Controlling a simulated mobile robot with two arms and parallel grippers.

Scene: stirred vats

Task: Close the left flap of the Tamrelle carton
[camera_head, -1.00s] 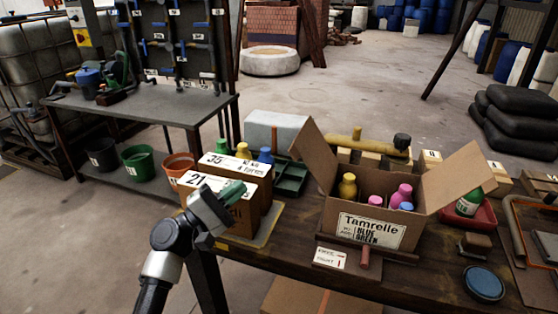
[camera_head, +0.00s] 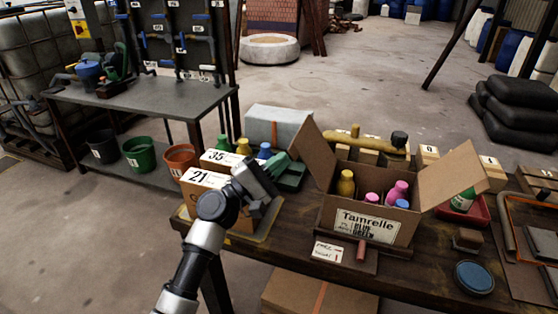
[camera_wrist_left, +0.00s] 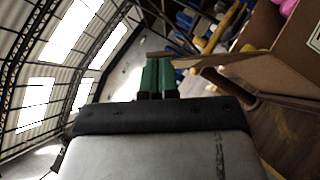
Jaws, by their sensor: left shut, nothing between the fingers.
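The Tamrelle carton (camera_head: 405,232) stands on the dark table with colored bottles inside. Its left flap (camera_head: 313,155) stands up, tilted outward to the left, and its right flap (camera_head: 450,176) is spread out to the right. My left gripper (camera_head: 278,165) is shut and empty, just left of the left flap. In the left wrist view its green fingertips (camera_wrist_left: 160,62) are together, with the carton (camera_wrist_left: 290,42) at the upper right and a brown flap (camera_wrist_left: 255,82) seen nearly edge-on beside them. I cannot tell whether they touch. My right gripper is not in view.
Boxes marked 21 (camera_head: 204,180) and 35 (camera_head: 222,156) stand behind and left of my left gripper. A grey bin (camera_head: 277,125) stands behind, and a blue round lid (camera_head: 474,277) lies at front right.

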